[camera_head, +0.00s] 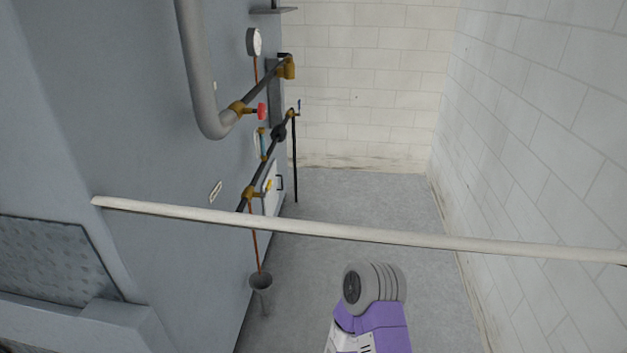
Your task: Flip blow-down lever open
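Several small valve handles sit on pipework along the grey machine's side, left of centre. A yellow lever (268,185) is on a brass valve (249,192) low on the dark pipe, above a thin copper tube. Neither gripper is in view; only a purple and grey part of my own arm shows at bottom centre, well apart from the valves.
A pale horizontal bar (400,238) crosses the view from the machine (150,120) to the right. A grey funnel (261,283) stands below the copper tube. A round gauge (254,42) is higher up. The floor (365,200) between machine and white block wall (540,110) is clear.

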